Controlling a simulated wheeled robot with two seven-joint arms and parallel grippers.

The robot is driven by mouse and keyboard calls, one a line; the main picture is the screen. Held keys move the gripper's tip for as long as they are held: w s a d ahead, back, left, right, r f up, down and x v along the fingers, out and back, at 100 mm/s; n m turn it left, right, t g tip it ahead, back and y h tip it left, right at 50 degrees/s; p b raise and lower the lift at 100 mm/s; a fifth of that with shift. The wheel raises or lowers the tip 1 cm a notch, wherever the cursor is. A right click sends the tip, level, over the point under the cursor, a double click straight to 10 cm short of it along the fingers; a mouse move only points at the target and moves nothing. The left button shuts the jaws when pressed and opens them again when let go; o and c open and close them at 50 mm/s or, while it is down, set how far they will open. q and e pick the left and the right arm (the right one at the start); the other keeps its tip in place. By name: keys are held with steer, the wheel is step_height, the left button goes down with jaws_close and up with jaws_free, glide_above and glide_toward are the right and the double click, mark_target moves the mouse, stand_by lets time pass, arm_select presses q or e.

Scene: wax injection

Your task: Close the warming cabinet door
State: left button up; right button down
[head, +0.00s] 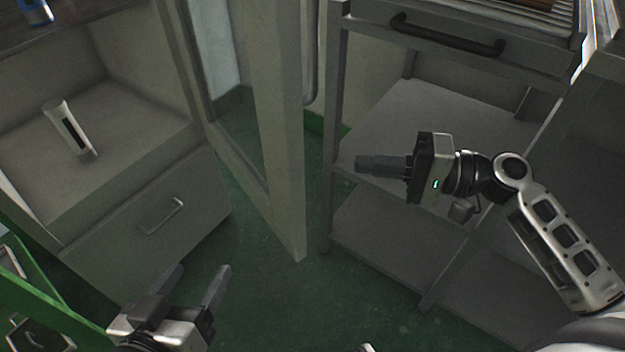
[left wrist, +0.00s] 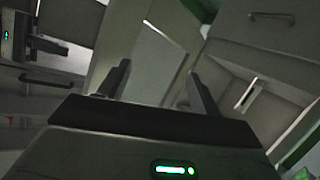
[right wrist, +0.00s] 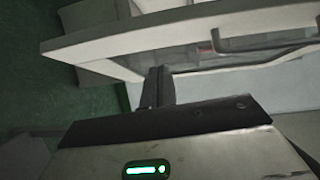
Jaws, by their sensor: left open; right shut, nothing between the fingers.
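The warming cabinet (head: 120,90) stands at the left of the head view, its compartment exposed. Its door (head: 277,130), a pale frame with a glass panel, stands open at the cabinet's right side, jutting toward me. The door also shows beyond the fingers in the left wrist view (left wrist: 160,62). A framed panel with a bar handle, apparently the door, crosses the right wrist view (right wrist: 140,40). My left gripper (head: 203,270) is open and empty, low in front of the cabinet's drawer, left of the door edge. My right gripper (head: 360,163) is shut and empty, right of the door and apart from it.
A grey shelf cart (head: 400,125) stands right of the door, behind my right gripper. Green floor (head: 265,280) is clear before the door.

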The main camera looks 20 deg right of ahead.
steer(key=w+a+r+y, duration=0.1)
steer(key=w+a, duration=0.3)
steer(key=a, duration=0.4)
steer(key=shift+w+a+b, duration=0.2)
steer(key=shift+w+b, duration=0.05)
steer(key=shift+b, duration=0.05)
steer(key=shift+r, duration=0.15)
